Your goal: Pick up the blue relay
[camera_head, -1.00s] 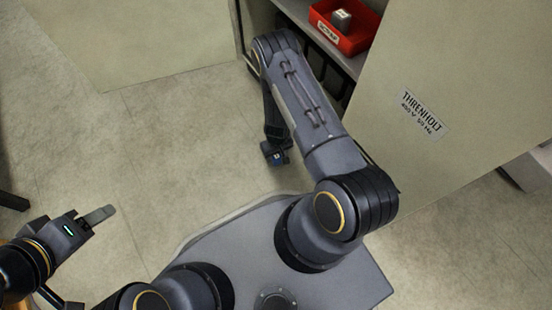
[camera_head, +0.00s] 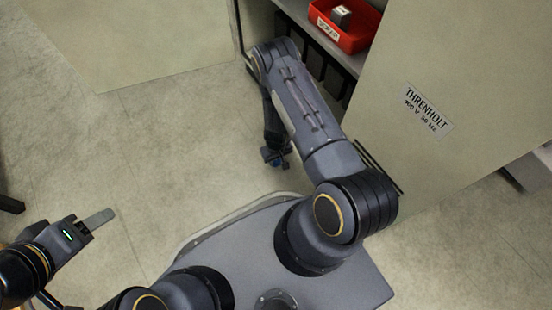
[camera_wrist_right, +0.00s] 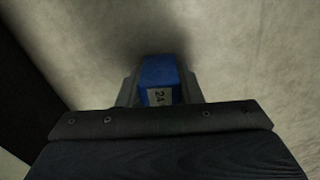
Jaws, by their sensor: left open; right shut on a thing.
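My left gripper (camera_head: 98,220) is at the lower left of the head view, open and empty, far from the relay.
An open cabinet stands at the top, its door (camera_head: 440,170) labelled "THRENHOLT" on the right. A red bin (camera_head: 350,40) with a grey-white block (camera_head: 341,15) in it sits on the cabinet shelf (camera_head: 310,28). The floor (camera_head: 150,140) at the left is clear.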

